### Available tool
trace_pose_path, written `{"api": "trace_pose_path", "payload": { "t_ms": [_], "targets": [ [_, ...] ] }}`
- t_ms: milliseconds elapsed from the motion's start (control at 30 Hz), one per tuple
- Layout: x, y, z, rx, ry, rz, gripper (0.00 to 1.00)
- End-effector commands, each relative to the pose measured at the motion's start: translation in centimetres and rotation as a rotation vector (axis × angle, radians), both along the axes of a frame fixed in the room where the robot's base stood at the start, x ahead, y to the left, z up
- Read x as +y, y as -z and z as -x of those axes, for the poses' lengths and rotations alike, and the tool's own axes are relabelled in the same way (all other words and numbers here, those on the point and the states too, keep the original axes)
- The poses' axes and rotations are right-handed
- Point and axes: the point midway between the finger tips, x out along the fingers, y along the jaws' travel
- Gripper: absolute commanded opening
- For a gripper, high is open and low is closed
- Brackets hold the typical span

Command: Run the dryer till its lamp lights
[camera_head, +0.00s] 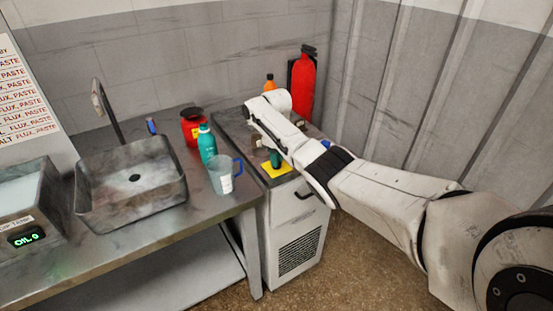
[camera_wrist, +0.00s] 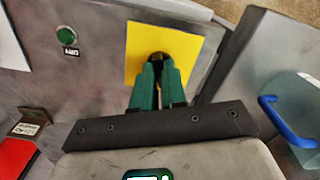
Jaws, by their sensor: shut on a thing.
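The dryer seems to be the pale cabinet (camera_head: 297,250) with a dark top, a front vent and a black handle. A yellow square plate (camera_head: 278,170) lies on its top; it also shows in the wrist view (camera_wrist: 188,42). My gripper (camera_wrist: 161,68) has green fingers, drawn together over this plate and shut on a small dark piece (camera_wrist: 158,57), mostly hidden between the tips. A round dark green lamp (camera_wrist: 67,36) with a label that seems to read DRY sits left of the plate. It shows no clear glow.
A measuring jug (camera_head: 224,176) with a blue handle stands on the bench beside the cabinet, near a teal bottle (camera_head: 207,145) and a red container (camera_head: 193,127). A sink (camera_head: 133,178) is further left. A red extinguisher (camera_head: 302,82) stands behind my arm.

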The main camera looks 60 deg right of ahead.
Motion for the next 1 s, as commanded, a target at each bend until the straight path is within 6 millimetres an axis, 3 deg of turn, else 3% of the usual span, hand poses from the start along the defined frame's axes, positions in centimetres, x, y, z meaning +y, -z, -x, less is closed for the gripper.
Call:
{"api": "trace_pose_path", "payload": {
  "t_ms": [333,867,900,1000],
  "targets": [
    [-0.01,-0.09,-0.08,-0.002,-0.137,0.001,0.0],
    [-0.03,-0.15,-0.13,-0.003,-0.16,0.002,0.0],
    [-0.02,-0.15,-0.13,-0.003,-0.161,0.002,0.14],
    [-0.02,-0.13,-0.11,-0.003,-0.16,0.002,0.24]
  ]
}}
